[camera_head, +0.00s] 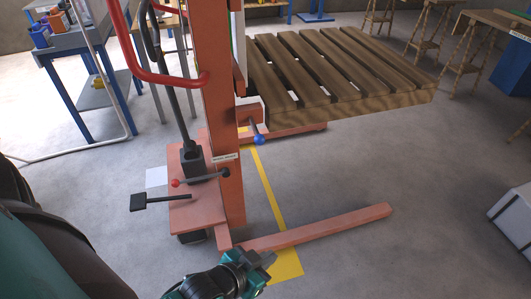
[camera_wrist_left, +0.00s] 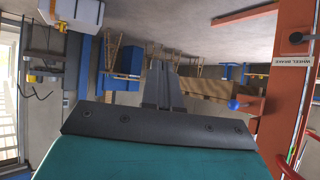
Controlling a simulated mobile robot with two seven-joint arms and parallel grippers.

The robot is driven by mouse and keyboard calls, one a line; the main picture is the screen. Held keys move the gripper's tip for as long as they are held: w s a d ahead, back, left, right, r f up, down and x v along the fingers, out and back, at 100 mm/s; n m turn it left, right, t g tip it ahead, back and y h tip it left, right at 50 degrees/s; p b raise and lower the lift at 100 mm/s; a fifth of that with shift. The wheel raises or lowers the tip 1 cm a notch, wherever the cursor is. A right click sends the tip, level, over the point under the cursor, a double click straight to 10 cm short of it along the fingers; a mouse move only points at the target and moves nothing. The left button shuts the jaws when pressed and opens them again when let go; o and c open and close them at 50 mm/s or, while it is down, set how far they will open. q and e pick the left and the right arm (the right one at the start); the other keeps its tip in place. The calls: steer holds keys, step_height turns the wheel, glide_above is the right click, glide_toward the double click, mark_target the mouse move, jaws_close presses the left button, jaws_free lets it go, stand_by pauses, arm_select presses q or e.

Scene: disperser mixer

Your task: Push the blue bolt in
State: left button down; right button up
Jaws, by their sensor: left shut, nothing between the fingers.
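The blue bolt (camera_head: 259,140) is a round blue knob on a short grey rod that sticks out from the orange lift's column, just below the wooden platform. It also shows in the left wrist view (camera_wrist_left: 234,105), right of the gripper and apart from it. My left gripper (camera_head: 268,259) is low at the bottom middle of the head view, near the lift's base leg. Its fingers (camera_wrist_left: 162,85) are shut and empty. It stands below the bolt in the head view and does not touch it. My right gripper is not in view.
The orange lift column (camera_head: 218,130) with its base leg (camera_head: 325,228) stands close by. A red-knobbed lever (camera_head: 198,179) and a black pedal (camera_head: 138,202) are at its left. A wooden slatted platform (camera_head: 345,65) overhangs at right.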

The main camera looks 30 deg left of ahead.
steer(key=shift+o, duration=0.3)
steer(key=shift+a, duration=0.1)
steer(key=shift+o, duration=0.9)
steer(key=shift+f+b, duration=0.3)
arm_select(q)
steer(key=w+a+f+m+t+y+b, duration=0.2)
steer(key=w+a+f+m+y+b, duration=0.3)
steer(key=w+b, duration=0.6)
steer(key=w+a+r+m+t+y+b, duration=0.2)
steer(key=r+y+b, duration=0.4)
steer(key=y+b, duration=0.3)
steer(key=w+a+t+b, duration=0.1)
steer(key=a+b, duration=0.1)
steer(key=b, duration=0.1)
steer(key=shift+m+b, duration=0.4)
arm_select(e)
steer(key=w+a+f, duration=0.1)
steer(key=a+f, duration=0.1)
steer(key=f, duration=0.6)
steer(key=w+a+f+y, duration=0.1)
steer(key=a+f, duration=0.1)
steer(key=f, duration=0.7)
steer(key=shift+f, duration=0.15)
arm_select(q)
steer(key=shift+w+a, duration=0.1)
steer(key=shift+a, duration=0.1)
